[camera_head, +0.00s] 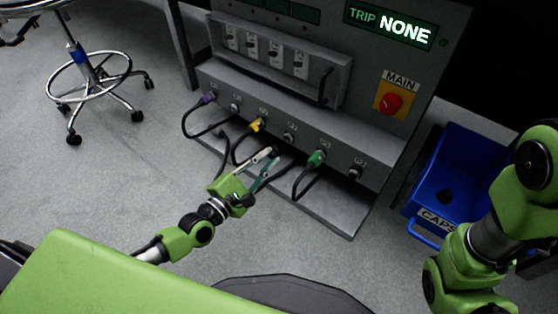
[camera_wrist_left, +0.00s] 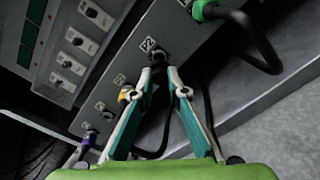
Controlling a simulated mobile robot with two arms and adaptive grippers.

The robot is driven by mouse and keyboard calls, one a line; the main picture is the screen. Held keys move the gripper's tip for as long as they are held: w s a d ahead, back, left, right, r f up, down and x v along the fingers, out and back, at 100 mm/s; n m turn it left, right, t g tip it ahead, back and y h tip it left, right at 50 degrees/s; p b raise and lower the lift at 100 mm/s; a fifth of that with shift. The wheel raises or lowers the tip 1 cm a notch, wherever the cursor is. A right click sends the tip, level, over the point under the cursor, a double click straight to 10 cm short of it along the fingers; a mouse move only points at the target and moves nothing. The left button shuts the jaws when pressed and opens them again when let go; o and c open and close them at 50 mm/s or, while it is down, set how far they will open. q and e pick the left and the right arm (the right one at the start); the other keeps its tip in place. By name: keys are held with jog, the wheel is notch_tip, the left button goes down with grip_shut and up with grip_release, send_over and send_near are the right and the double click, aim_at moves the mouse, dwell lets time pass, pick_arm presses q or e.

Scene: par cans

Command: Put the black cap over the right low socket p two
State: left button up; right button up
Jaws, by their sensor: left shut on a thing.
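My left gripper (camera_head: 272,153) is shut on a small black cap (camera_head: 274,149) in front of the panel's low socket row. In the left wrist view the cap (camera_wrist_left: 160,57) sits between the fingertips (camera_wrist_left: 160,72), close to the panel below a label (camera_wrist_left: 148,44) ending in 2. In the head view a bare socket (camera_head: 289,137) lies just up and right of the cap, between the yellow and green plugs. I cannot tell whether the cap touches a socket. My right gripper is out of view; only the right arm shows.
A yellow plug (camera_head: 257,124), a green plug (camera_head: 317,158) and a purple plug (camera_head: 208,98) have black cables looping beside my left gripper. A blue CAPS bin (camera_head: 412,231) holds something black. A wheeled stool (camera_head: 88,80) stands left.

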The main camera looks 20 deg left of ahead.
pick_arm(q)
jog(key=shift+w, duration=0.3)
jog(key=shift+b+x, duration=0.3)
jog(key=shift+x, duration=1.9)
jog(key=shift+b+x, duration=0.3)
jog(key=shift+x, duration=0.8)
dwell(1.2)
jog(key=o, duration=0.8)
jog(key=shift+o, duration=0.2)
jog(key=v, duration=1.2)
